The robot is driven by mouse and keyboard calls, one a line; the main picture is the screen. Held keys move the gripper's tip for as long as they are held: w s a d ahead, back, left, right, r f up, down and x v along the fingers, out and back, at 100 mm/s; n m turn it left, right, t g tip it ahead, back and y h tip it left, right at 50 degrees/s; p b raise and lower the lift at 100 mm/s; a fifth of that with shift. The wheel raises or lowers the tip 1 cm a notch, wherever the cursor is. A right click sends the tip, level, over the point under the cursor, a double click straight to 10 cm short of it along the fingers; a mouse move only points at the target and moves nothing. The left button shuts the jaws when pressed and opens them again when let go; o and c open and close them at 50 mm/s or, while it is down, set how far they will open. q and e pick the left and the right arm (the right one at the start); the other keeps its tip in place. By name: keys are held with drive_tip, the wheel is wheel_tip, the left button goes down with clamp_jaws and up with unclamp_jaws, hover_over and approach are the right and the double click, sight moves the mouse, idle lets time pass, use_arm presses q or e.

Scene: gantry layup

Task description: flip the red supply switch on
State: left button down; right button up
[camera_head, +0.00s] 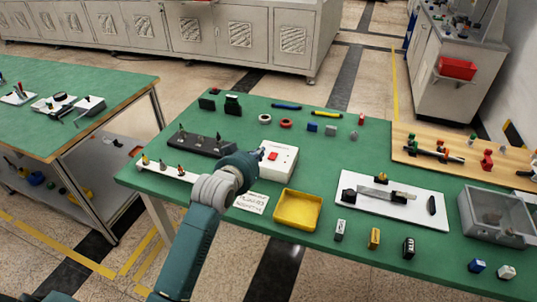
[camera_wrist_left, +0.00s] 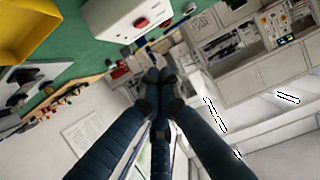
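The supply switch box is a white box (camera_head: 279,163) on the green table in the head view, with a red switch (camera_head: 272,156) on its top face. In the left wrist view the white box (camera_wrist_left: 125,14) is at the top edge, with the red switch (camera_wrist_left: 140,22) on its face. My left gripper (camera_wrist_left: 158,76) has its fingertips together with nothing seen between them. In the head view my left wrist is just left of the box and hides part of its left side; whether the fingers touch it cannot be told. My right gripper is out of view.
A yellow tray (camera_head: 297,210) and a label card (camera_head: 251,202) lie in front of the box. A dark rack (camera_head: 200,142) and a white strip with small pieces (camera_head: 165,170) are left of it. A white board (camera_head: 395,205) and grey bin (camera_head: 497,213) are to the right.

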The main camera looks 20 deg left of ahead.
use_arm(q)
drive_tip(key=p, duration=0.1)
hover_over(268, 164)
drive_tip(key=f, duration=0.3)
drive_tip(key=shift+w+f, duration=0.1)
drive_tip(key=shift+w, duration=0.2)
wheel_tip(268, 164, down, 3)
drive_tip(key=shift+w+f+p, duration=0.1)
drive_tip(key=shift+w+p, duration=0.05)
drive_tip(key=shift+p, duration=0.15)
drive_tip(key=shift+f, duration=0.55)
drive_tip(key=shift+s+f, duration=0.25)
drive_tip(key=shift+f, duration=0.1)
drive_tip(key=shift+s+f+b, duration=0.15)
drive_tip(key=shift+f+b, duration=0.55)
drive_tip(key=shift+r+p, duration=0.4)
drive_tip(key=shift+r, duration=0.15)
drive_tip(key=shift+r+p, duration=0.75)
drive_tip(key=shift+p, duration=0.1)
